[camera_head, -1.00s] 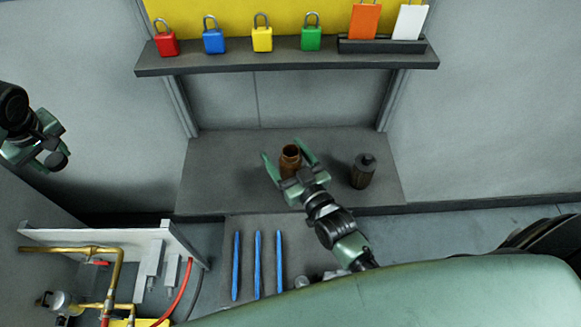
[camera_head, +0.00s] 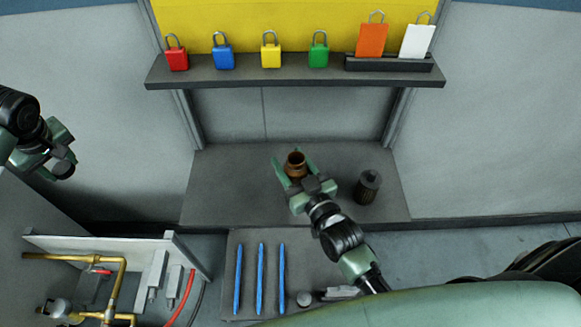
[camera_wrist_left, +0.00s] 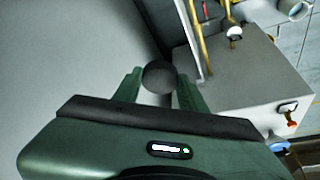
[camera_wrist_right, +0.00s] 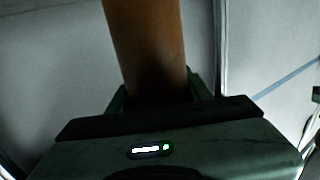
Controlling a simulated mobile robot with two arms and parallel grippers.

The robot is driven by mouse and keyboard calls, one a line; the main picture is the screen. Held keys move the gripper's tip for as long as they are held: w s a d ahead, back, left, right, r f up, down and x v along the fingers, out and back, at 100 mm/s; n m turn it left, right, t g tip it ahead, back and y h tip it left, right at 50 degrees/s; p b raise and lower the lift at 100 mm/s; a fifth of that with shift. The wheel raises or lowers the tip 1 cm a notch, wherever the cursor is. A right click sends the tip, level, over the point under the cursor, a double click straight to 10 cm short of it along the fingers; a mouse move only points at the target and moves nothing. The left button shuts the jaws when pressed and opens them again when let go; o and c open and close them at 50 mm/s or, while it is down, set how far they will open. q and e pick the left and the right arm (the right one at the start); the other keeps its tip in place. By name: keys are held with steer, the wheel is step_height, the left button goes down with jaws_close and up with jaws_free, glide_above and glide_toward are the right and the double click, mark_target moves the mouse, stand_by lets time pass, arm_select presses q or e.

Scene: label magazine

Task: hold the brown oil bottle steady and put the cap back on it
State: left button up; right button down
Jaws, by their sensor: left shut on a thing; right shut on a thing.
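The brown oil bottle (camera_head: 295,166) stands on the grey lower shelf with its open mouth facing up. My right gripper (camera_head: 294,170) is shut on it, with a finger on each side. The bottle also fills the middle of the right wrist view (camera_wrist_right: 146,45). My left gripper (camera_head: 60,155) is at the far left, well away from the bottle. It is shut on a dark round cap (camera_wrist_left: 159,76), seen between its fingers in the left wrist view. In the head view the cap (camera_head: 64,169) is small at the fingertips.
A dark capped bottle (camera_head: 367,187) stands on the shelf (camera_head: 235,190) right of the brown bottle. An upper shelf (camera_head: 250,79) with several padlocks and two tags spans above. Blue pens (camera_head: 260,280) lie on the front surface. Brass piping (camera_head: 115,285) stands at lower left.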

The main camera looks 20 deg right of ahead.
arm_select(q)
steer(key=shift+r+p, duration=0.5)
steer(key=shift+r, duration=0.05)
arm_select(e)
step_height(320, 180, up, 15)
steer(key=shift+r, duration=0.15)
steer(key=c, duration=1.6)
jaws_free()
jaws_close()
